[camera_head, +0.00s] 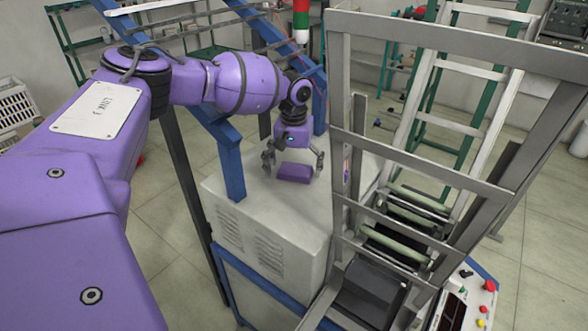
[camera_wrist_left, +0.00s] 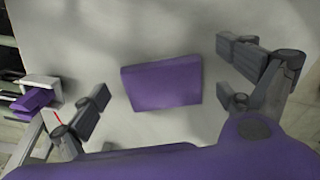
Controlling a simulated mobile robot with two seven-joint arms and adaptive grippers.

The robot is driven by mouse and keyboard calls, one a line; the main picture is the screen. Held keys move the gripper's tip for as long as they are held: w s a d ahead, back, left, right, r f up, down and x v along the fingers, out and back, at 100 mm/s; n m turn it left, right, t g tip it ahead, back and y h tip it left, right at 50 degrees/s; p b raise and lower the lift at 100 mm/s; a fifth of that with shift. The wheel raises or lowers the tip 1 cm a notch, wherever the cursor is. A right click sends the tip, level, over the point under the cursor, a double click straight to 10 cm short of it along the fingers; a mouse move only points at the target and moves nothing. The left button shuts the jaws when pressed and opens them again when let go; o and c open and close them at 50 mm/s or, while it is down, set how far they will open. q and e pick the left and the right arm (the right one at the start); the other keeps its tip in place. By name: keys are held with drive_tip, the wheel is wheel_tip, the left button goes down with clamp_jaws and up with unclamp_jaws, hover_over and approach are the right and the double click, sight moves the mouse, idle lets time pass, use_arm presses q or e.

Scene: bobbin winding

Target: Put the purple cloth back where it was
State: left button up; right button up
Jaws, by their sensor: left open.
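The purple cloth (camera_head: 295,173) is a small folded block lying on the pale top of a machine cabinet (camera_head: 240,200). My left gripper (camera_head: 293,160) is open at the cloth, with its fingers apart on either side of it. In the left wrist view the cloth (camera_wrist_left: 162,83) lies between the spread fingers of the gripper (camera_wrist_left: 165,85), with a gap on each side and no finger touching it. My right gripper is in neither view.
Blue posts (camera_head: 230,170) rise at the cabinet's left and back. A grey metal frame with rollers (camera_head: 415,197) stands close on the right. A purple thing on a small pale block (camera_wrist_left: 36,97) shows at the left of the wrist view. The cabinet top around the cloth is clear.

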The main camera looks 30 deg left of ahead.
sight(294, 173)
use_arm(q)
wheel_tip(294, 173, up, 12)
drive_tip(key=shift+r, duration=0.15)
idle(0.3)
